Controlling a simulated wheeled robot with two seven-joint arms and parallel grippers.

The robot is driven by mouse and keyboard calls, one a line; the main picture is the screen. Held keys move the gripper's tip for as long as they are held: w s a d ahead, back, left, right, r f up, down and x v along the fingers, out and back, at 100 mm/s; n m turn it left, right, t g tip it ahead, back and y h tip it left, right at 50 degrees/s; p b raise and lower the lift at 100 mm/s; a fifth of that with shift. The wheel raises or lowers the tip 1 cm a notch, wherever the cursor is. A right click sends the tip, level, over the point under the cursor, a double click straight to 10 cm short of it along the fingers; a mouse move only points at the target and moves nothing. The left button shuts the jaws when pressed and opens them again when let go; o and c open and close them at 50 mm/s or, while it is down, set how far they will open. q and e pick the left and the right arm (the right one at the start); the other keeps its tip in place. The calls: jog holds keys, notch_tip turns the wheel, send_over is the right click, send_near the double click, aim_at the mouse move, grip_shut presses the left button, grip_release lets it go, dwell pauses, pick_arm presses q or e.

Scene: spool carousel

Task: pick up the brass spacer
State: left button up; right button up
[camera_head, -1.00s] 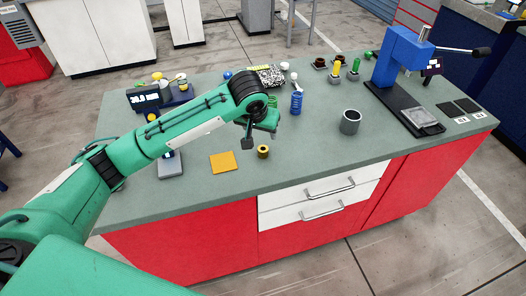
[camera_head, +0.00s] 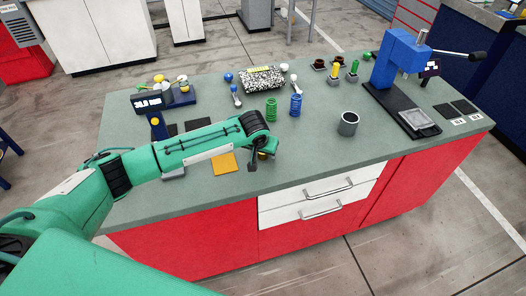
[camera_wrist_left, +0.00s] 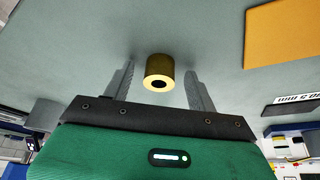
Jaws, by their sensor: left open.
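The brass spacer (camera_wrist_left: 160,66) is a short yellow-brass cylinder with a dark round bore, standing on the grey-green bench. In the left wrist view it appears between the two fingers of my left gripper (camera_wrist_left: 159,78), with visible gaps on both sides. In the head view the spacer (camera_head: 262,155) is mostly hidden behind my left gripper (camera_head: 260,162), which is low over the bench near its front edge. The left gripper is open and holds nothing. My right gripper is in neither view.
An orange-yellow square pad (camera_head: 223,164) lies left of the spacer. A green spring (camera_head: 271,109) and a blue spring (camera_head: 296,105) stand behind. Bench between spacer and cup is clear.

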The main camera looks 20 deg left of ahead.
pick_arm(q)
jog(key=c, duration=1.2)
jog(key=shift+o, duration=0.2)
